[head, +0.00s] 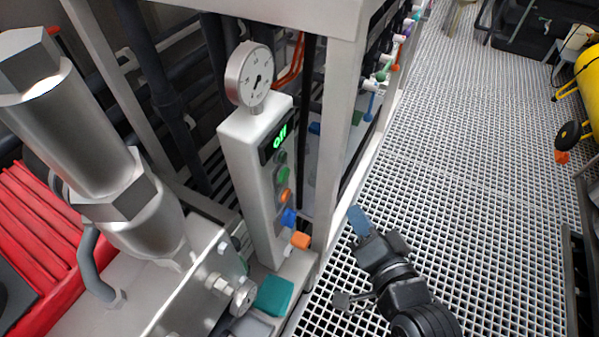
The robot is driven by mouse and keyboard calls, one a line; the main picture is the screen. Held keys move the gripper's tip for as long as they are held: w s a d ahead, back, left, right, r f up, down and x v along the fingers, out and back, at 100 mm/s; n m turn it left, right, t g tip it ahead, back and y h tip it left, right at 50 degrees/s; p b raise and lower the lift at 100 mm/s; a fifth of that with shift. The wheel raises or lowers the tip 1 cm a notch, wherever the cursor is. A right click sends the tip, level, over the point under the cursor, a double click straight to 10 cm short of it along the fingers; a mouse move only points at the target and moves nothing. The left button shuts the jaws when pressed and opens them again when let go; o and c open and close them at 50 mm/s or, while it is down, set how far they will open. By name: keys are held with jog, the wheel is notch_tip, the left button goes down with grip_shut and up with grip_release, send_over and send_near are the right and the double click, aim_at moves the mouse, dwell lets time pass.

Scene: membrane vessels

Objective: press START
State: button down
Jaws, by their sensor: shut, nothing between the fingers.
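A white control box (248,190) stands upright in the middle of the head view. Its narrow right face carries a dark display (277,142) with green lit characters that look like "off". Below the display is a column of buttons: a dark green one (282,156), a green one (284,173), an orange one (286,195) and a blue one (289,217). No START label is readable. My gripper (358,220) is shut and empty, with a blue tip. It is to the right of the box, apart from the buttons, with the grating behind it.
A round gauge (250,76) tops the box. A white frame post (338,130) stands between the box and the open grating floor (460,170). A large metal cylinder (75,125) is at left. An orange knob (301,240) sticks out low near the box. A yellow tank (590,85) is far right.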

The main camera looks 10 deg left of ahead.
aim_at(285, 175)
jog(key=shift+w+a+r+y, duration=0.15)
jog(key=shift+w+a+r, duration=0.15)
jog(key=shift+w+a, duration=0.3)
jog(key=shift+w+a+r+y, duration=0.15)
jog(key=shift+w+a+r, duration=0.1)
jog(key=shift+w+a, duration=0.35)
jog(key=w+a, duration=0.3)
jog(key=a, duration=0.5)
jog(key=shift+a, duration=0.2)
dwell(1.5)
jog(key=shift+w+a+b, duration=0.1)
jog(key=shift+a+b, duration=0.2)
jog(key=shift+b, duration=0.05)
